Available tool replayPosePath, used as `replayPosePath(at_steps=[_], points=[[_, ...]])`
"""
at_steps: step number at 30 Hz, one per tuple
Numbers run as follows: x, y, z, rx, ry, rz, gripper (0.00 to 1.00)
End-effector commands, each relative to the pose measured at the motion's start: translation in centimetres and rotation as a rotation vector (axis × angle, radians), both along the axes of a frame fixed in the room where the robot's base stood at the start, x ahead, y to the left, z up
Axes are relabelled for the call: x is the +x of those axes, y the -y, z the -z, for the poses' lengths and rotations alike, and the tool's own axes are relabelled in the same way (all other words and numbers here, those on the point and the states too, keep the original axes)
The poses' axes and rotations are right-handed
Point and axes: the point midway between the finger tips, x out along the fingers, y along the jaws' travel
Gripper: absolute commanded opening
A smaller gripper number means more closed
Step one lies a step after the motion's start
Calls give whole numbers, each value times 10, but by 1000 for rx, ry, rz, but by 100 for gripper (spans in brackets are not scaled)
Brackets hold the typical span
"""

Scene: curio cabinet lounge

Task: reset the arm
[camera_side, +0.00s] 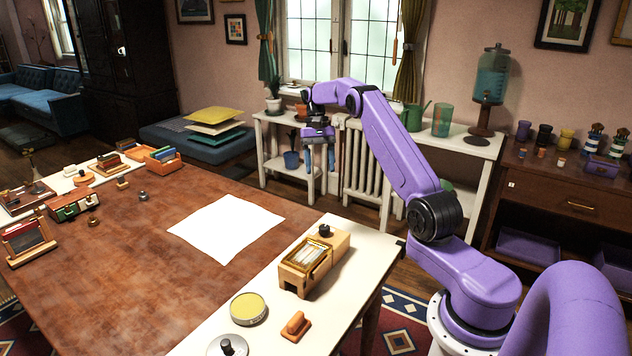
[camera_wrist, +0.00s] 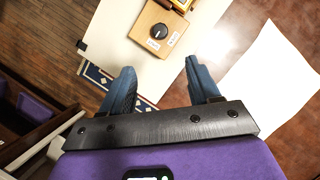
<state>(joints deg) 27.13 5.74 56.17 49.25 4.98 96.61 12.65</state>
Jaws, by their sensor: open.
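My gripper (camera_side: 319,155) hangs in the air beyond the table's right edge, in front of the white shelf by the window. In the wrist view my gripper (camera_wrist: 160,85) shows two blue fingers spread apart with nothing between them. Below and ahead of the fingers is a wooden box with a dark knob (camera_wrist: 158,31). The same wooden box (camera_side: 313,265) stands on the white strip in the side view, clear of the gripper.
A white sheet (camera_side: 226,228) lies on the brown table (camera_side: 130,265). A yellow round tin (camera_side: 248,308) and an orange stamp-like block (camera_side: 296,325) are near the front. Several small items line the table's left end. A white shelf (camera_side: 470,145) with pots and a dispenser (camera_side: 491,88) stands behind the arm.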

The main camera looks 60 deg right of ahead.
Motion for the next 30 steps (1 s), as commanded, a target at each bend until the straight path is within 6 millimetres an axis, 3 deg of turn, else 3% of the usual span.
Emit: replayPosePath(at_steps=[5,8,12,17,23,30], points=[[4,-11,-3,-3,4,-29,61],[11,-36,-11,-12,19,-99,61],[18,-93,-27,-28,51,-252,61],[10,-160,-43,-44,94,-442,61],[-22,-238,-59,-54,152,-681,61],[-86,-310,-70,-51,227,-969,61]])
